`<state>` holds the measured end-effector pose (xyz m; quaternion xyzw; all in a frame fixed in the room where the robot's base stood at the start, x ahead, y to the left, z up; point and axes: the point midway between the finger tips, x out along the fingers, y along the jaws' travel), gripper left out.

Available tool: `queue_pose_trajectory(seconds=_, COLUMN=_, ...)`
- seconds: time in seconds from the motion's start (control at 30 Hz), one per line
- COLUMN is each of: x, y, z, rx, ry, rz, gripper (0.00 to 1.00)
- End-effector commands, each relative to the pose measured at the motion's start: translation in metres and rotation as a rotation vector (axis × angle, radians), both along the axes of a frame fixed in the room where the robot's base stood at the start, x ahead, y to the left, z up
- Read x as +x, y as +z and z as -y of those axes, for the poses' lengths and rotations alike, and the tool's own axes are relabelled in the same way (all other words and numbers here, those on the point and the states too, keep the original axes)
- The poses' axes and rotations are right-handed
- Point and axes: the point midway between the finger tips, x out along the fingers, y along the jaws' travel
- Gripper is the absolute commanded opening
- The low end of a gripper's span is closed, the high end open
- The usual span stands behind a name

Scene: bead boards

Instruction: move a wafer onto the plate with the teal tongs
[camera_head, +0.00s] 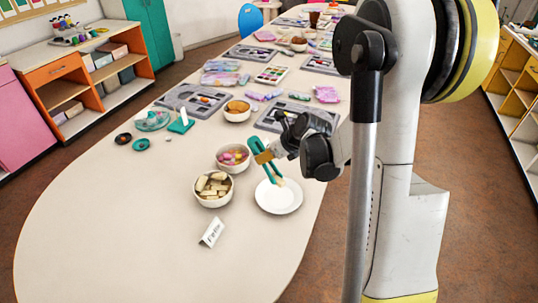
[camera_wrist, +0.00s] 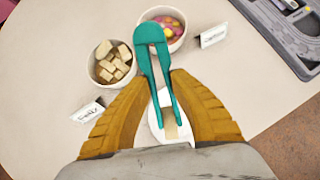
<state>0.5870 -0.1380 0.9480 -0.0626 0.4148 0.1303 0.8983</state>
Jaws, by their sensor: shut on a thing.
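My gripper (camera_head: 265,157) is shut on the teal tongs (camera_head: 272,171), which tilt down over the white plate (camera_head: 279,203). In the wrist view my gripper's golden fingers (camera_wrist: 163,84) close on the tongs (camera_wrist: 152,33) from both sides. A pale wafer (camera_wrist: 170,124) shows between the tong tips, in front of the plate (camera_wrist: 155,132); I cannot tell whether it touches the plate. A white bowl (camera_head: 213,203) of wafers stands left of the plate. It also shows in the wrist view (camera_wrist: 96,77).
A bowl of pink and yellow pieces (camera_head: 233,156) stands behind the wafer bowl. A small label card (camera_head: 212,232) stands in front. A grey tray (camera_head: 272,119) lies behind my gripper. The table's front left is clear; its right edge is close to the plate.

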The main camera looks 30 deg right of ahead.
Motion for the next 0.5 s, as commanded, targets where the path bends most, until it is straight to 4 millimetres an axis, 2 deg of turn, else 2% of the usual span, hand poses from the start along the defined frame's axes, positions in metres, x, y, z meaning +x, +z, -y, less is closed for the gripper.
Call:
queue_pose_trajectory(seconds=0.27, x=0.000, y=-0.001, z=0.000, rx=0.001, ry=-0.001, rz=0.000, gripper=0.00)
queue_pose_trajectory(seconds=0.5, x=0.000, y=-0.012, z=0.000, rx=0.000, ry=-0.001, rz=0.000, gripper=0.00)
